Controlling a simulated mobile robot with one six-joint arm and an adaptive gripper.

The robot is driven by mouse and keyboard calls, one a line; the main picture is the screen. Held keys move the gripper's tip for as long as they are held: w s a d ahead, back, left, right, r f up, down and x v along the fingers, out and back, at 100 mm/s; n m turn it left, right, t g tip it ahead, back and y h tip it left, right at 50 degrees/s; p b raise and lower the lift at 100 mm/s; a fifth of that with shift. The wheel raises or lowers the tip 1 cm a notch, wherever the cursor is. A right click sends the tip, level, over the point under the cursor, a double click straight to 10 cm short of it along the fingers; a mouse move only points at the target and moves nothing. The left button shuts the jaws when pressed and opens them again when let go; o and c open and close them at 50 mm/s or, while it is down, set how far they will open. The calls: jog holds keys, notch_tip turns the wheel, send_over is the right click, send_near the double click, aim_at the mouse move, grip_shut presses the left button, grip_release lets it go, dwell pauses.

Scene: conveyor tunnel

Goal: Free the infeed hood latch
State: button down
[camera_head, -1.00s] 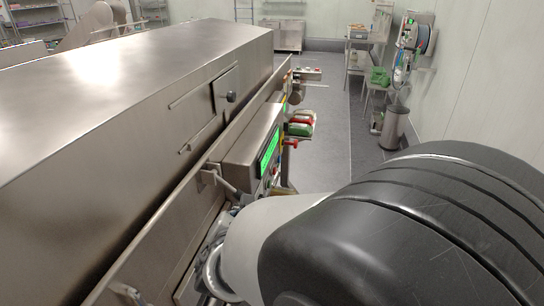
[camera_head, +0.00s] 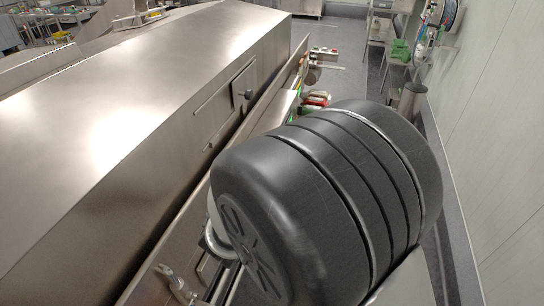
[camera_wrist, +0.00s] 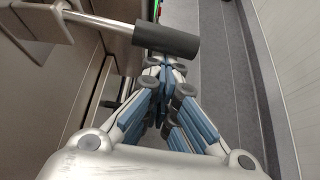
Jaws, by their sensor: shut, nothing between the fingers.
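A latch handle shows in the wrist view: a bare metal rod with a black cylindrical grip (camera_wrist: 167,40), running right from a metal bracket (camera_wrist: 42,20) on the machine's side. My gripper (camera_wrist: 166,64), with blue-padded fingers, is shut and empty. Its fingertips are just below the black grip in the picture; I cannot tell whether they touch it. In the head view the long steel hood (camera_head: 120,85) fills the left, with a small dark knob (camera_head: 248,94) on its side panel. My black arm joint hides my gripper and the handle there.
A metal fitting (camera_head: 176,284) sits on the machine's side at the bottom of the head view. A bin (camera_head: 411,100) and a shelf with a green item (camera_head: 400,50) stand at the back right. Grey floor (camera_wrist: 205,60) runs along the machine's right side.

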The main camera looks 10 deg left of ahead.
notch_tip(320, 180, up, 8)
jog(key=n+h+p, duration=0.4)
jog(key=p, duration=1)
jog(key=shift+a+r+n+h, duration=0.2)
jog(key=shift+r+n+h, duration=0.05)
jog(key=shift+n+h, duration=0.15)
